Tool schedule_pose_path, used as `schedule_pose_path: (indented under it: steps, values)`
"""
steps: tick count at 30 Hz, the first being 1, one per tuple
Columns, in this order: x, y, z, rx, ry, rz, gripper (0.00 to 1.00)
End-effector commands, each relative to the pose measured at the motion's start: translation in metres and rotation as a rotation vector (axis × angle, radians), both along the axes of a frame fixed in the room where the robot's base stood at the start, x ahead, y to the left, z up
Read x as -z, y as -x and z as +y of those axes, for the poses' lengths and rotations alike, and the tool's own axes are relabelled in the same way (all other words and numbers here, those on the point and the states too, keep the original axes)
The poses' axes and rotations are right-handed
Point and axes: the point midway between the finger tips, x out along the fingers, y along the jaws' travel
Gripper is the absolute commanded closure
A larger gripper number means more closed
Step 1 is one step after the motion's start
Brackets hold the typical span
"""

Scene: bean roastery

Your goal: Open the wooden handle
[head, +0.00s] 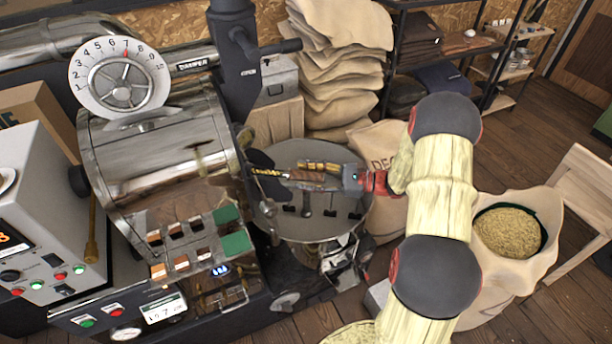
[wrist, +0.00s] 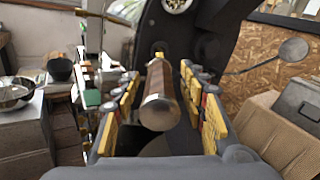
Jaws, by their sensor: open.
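The wooden handle (wrist: 158,100) is a brown, round bar that points towards the camera in the wrist view. It lies between the two fingers of my gripper (wrist: 165,85), which are open with a gap visible on each side. In the head view the brown handle (head: 306,175) shows beside the yellow-marked fingers of my gripper (head: 295,170). My gripper is at the front of the dark part of the roaster, above the round cooling tray (head: 345,215). The handle's far end, where it joins the machine, is partly hidden.
The metal roaster drum (head: 160,150) with its dial (head: 122,77) stands to the left. Stacked sacks (head: 335,70) and a shelf (head: 455,48) are behind. An open sack of beans (head: 510,230) stands at the right. Some wooden floor (head: 520,140) is free at the right.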

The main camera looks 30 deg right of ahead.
Motion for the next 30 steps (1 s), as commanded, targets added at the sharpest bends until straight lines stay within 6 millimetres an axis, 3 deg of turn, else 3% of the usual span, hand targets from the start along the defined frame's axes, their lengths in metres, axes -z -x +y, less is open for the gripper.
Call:
schedule_pose_path:
  steps: [11,24,30]
  values:
    - [0.0,0.006,-0.01,0.003,0.0,0.0,0.58]
    - [0.001,0.051,-0.08,0.003,0.0,0.0,0.58]
    - [0.0,0.063,-0.097,0.001,0.0,0.0,0.58]
